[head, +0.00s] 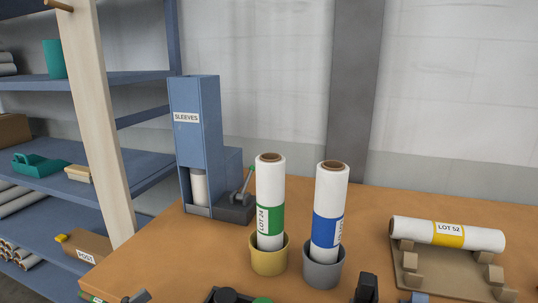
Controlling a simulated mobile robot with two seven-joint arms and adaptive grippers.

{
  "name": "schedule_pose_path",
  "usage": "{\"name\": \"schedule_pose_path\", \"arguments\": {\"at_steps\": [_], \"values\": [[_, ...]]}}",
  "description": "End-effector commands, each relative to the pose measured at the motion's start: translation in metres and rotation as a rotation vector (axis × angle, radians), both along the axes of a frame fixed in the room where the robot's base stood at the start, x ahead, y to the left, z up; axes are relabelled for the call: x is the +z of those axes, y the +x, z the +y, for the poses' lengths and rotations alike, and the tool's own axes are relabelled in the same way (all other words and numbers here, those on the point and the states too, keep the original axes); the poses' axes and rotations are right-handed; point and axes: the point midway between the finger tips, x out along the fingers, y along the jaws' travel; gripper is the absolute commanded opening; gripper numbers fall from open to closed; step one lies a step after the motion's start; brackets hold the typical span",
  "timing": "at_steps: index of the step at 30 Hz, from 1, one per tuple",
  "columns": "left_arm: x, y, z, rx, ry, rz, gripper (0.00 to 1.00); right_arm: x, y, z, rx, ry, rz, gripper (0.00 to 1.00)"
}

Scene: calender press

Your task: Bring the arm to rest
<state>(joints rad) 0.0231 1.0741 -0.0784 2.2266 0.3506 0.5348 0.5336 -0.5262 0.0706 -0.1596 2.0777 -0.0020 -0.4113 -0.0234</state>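Neither of my grippers can be made out in the head view. Dark pieces show at the bottom edge, among them an upright black block (367,288) and a low black part (226,295). They are cut off by the frame, and I cannot tell what they belong to. A white roll with a green LOT 24 label (270,190) stands in a yellow cup (269,262). A white roll with a blue label (331,195) stands, slightly tilted, in a grey cup (323,273).
A white roll marked LOT 52 (447,233) lies on a tan cradle (425,275) at the right. A blue SLEEVES dispenser (197,125) with a lever (241,188) stands at the back left of the orange-brown table (160,245). Left are a pale post (98,115) and blue shelves (130,78).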

Motion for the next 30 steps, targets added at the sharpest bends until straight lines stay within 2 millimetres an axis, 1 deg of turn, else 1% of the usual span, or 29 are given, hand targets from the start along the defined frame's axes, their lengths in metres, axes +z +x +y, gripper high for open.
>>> {"name": "schedule_pose_path", "arguments": {"at_steps": [1, 2, 3, 5, 6, 8, 9, 11, 12, 14, 15, 17, 18, 20, 21, 23, 24, 26, 27, 28, 29, 30], "values": [[-0.022, -0.001, 0.006, 0.058, 0.013, 0.038, 0.67, 0.001, 0.002, 0.0, 0.001, 0.001, -0.004, 0.4], [-0.035, -0.001, 0.009, 0.091, 0.027, 0.059, 0.67, 0.001, 0.003, 0.001, 0.002, 0.001, -0.006, 0.4], [-0.054, -0.003, 0.014, 0.137, 0.048, 0.091, 0.67, 0.002, 0.006, 0.001, 0.002, 0.002, -0.01, 0.4], [-0.085, -0.008, 0.021, 0.209, 0.082, 0.147, 0.67, 0.003, 0.009, 0.001, 0.002, 0.002, -0.017, 0.4], [-0.109, -0.013, 0.026, 0.262, 0.11, 0.191, 0.67, 0.004, 0.01, 0.001, 0.002, 0.002, -0.019, 0.4], [-0.148, -0.026, 0.034, 0.342, 0.16, 0.27, 0.67, 0.004, 0.009, 0.001, 0.002, 0.002, -0.019, 0.4], [-0.176, -0.038, 0.039, 0.396, 0.198, 0.329, 0.67, 0.003, 0.009, 0.001, 0.002, 0.002, -0.017, 0.4], [-0.216, -0.059, 0.044, 0.469, 0.256, 0.423, 0.67, 0.003, 0.007, 0.001, 0.002, 0.001, -0.014, 0.4], [-0.241, -0.075, 0.047, 0.512, 0.295, 0.487, 0.67, 0.003, 0.006, 0.001, 0.002, 0.001, -0.012, 0.4], [-0.276, -0.102, 0.05, 0.565, 0.355, 0.582, 0.67, 0.002, 0.004, 0.001, 0.001, 0.001, -0.008, 0.4], [-0.296, -0.119, 0.05, 0.594, 0.391, 0.641, 0.67, 0.001, 0.003, 0.001, 0.001, 0.001, -0.007, 0.4], [-0.321, -0.144, 0.049, 0.626, 0.438, 0.724, 0.67, 0.001, 0.003, 0.0, 0.001, 0.001, -0.005, 0.4], [-0.336, -0.16, 0.047, 0.643, 0.466, 0.775, 0.67, 0.0, 0.003, 0.0, 0.001, 0.001, -0.004, 0.4], [-0.354, -0.184, 0.044, 0.661, 0.505, 0.847, 0.67, 0.0, 0.002, 0.0, 0.001, 0.0, -0.004, 0.4], [-0.365, -0.199, 0.042, 0.671, 0.527, 0.893, 0.67, 0.0, 0.002, 0.0, 0.001, 0.0, -0.004, 0.4], [-0.379, -0.221, 0.038, 0.682, 0.559, 0.959, 0.67, 0.0, 0.002, 0.0, 0.001, 0.0, -0.004, 0.4], [-0.388, -0.235, 0.035, 0.688, 0.58, 1.003, 0.67, 0.0, 0.002, 0.0, 0.001, 0.0, -0.004, 0.4], [-0.399, -0.256, 0.029, 0.693, 0.606, 1.067, 0.67, 0.0, 0.002, 0.0, 0.001, 0.0, -0.004, 0.4], [-0.406, -0.271, 0.025, 0.695, 0.626, 1.109, 0.67, 0.0, 0.002, 0.0, 0.001, 0.0, -0.004, 0.4], [-0.409, -0.279, 0.022, 0.695, 0.636, 1.136, 0.67, 0.002, 0.004, 0.0, 0.001, 0.001, -0.006, 0.4], [-0.397, -0.273, 0.025, 0.692, 0.636, 1.116, 0.67, 0.014, 0.009, 0.001, 0.0, 0.002, -0.016, 0.4], [-0.388, -0.272, 0.025, 0.692, 0.634, 1.112, 0.67, 0.022, 0.012, 0.001, -0.001, 0.004, -0.022, 0.4]]}}
